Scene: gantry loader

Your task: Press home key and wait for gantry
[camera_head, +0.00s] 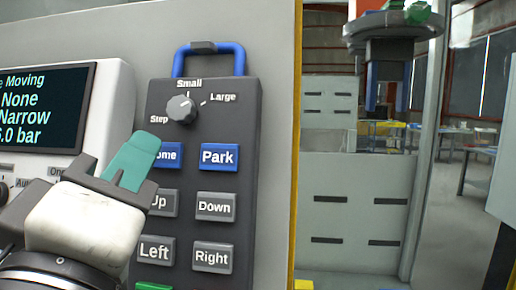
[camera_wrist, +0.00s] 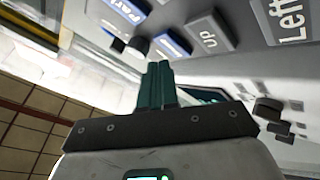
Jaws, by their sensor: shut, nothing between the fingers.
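The home key (camera_head: 168,156) is a blue key on the dark grey pendant, left of the blue Park key (camera_head: 218,157). Its first letter is hidden behind my gripper. My gripper (camera_head: 142,148) is shut and empty, its teal fingertips at the left edge of the home key. In the wrist view the shut fingers (camera_wrist: 160,72) point at the panel beside a blue key (camera_wrist: 173,45). I cannot tell whether they touch it. The display (camera_head: 45,105) reads "Moving", "None", "Narrow" and "6.0 bar", partly cut off. A dark round unit with green pieces (camera_head: 393,28), possibly part of the gantry, is at upper right.
The pendant (camera_head: 249,120) also has a Step/Small/Large knob (camera_head: 181,109) pointing near Small, and grey Up, Down (camera_head: 216,207), Left and Right (camera_head: 212,257) keys. A blue handle (camera_head: 240,58) tops it. A pale slotted panel (camera_head: 350,215) stands to the right.

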